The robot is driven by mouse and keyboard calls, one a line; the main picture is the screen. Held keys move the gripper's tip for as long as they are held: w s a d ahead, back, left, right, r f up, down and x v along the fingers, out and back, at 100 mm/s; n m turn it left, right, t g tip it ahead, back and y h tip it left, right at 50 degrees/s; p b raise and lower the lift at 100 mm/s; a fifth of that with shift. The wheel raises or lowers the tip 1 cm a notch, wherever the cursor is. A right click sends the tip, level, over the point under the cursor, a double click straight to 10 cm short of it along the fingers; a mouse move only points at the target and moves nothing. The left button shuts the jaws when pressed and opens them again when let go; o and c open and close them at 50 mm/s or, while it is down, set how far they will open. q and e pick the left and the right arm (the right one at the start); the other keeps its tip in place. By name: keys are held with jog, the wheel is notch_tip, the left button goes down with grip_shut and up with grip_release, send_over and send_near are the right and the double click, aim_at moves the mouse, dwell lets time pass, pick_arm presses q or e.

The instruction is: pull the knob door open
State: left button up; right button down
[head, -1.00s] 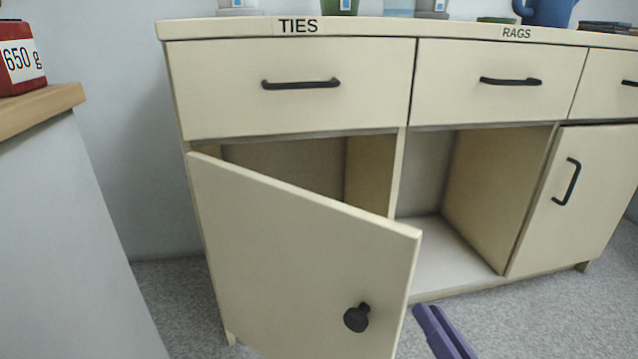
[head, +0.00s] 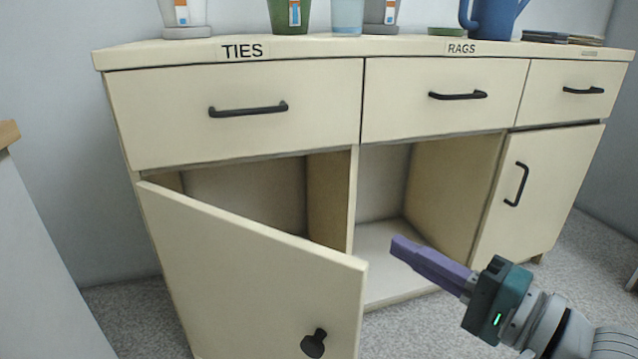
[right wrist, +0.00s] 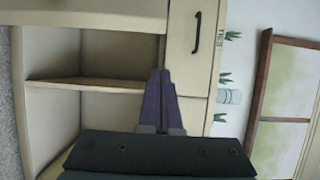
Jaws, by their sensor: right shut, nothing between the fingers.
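The knob door (head: 250,270) is the cream door at the left of the cabinet in the head view. It stands partly open, hinged at its left edge, its free edge swung out toward me. Its dark round knob (head: 314,343) is low near the free edge. My right gripper (head: 400,247) is shut and empty, to the right of the door's free edge and apart from the knob, in front of the open middle compartment. In the right wrist view its purple fingers (right wrist: 161,78) are together before the cabinet's open space. My left gripper is not in view.
The cabinet has drawers with bar handles, such as the TIES drawer (head: 240,110). A closed door with a bar handle (head: 516,184) is at the right. Cups and a blue jug (head: 490,14) stand on top. A white side unit (head: 40,280) is at the left.

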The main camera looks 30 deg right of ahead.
jog(key=a, duration=0.2)
jog(key=w+a, duration=0.1)
jog(key=a, duration=0.1)
dwell(0.3)
jog(key=shift+a, duration=0.1)
